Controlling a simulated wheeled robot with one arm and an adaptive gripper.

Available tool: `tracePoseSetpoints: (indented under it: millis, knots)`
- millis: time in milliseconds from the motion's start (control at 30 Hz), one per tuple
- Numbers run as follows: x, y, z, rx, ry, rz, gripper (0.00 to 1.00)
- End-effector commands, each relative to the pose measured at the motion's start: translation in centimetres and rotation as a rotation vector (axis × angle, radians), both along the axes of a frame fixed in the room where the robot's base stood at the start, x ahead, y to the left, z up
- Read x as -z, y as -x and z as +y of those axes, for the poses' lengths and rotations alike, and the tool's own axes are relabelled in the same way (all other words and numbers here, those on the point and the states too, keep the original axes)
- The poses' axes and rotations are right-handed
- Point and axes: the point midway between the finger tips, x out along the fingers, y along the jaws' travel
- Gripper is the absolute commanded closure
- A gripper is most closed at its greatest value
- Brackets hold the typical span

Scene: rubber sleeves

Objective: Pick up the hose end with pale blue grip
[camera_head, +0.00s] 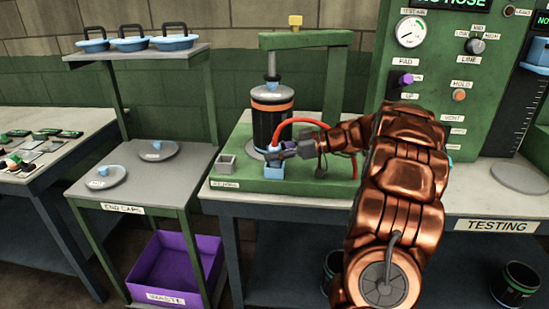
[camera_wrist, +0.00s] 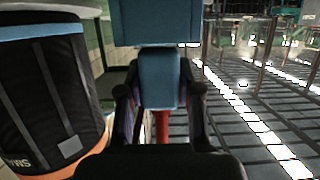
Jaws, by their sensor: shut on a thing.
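The hose end's pale blue grip (camera_wrist: 160,80) is between the fingers of my gripper (camera_wrist: 160,95) in the wrist view. My gripper is shut on it. The red hose (camera_wrist: 162,127) runs from the grip in that view. In the head view, my gripper (camera_head: 277,152) is at the front of the green stand, and the red hose (camera_head: 290,122) arches above it. A blue block-shaped holder (camera_head: 273,172) is directly below the grip; it also shows as a wider blue block (camera_wrist: 155,22) in the wrist view. I cannot tell whether the grip still sits in it.
A black sleeve with an orange band (camera_head: 271,118) stands upright close behind my gripper, under the green press frame (camera_head: 304,40). A small grey open box (camera_head: 226,165) is at the left. An end-caps table (camera_head: 130,187) and purple bin (camera_head: 172,268) stand further left.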

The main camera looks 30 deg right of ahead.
Motion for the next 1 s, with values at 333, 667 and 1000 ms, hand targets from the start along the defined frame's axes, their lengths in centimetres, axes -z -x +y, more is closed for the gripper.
tracePoseSetpoints:
  millis: [333,667,1000]
  knots:
    - [-1.5,0.0,0.1,-0.001,0.000,-0.002,1.00]
    - [-3.6,2.5,-0.6,0.004,0.000,-0.002,1.00]
    - [-4.3,9.9,-2.1,0.001,-0.001,-0.004,1.00]
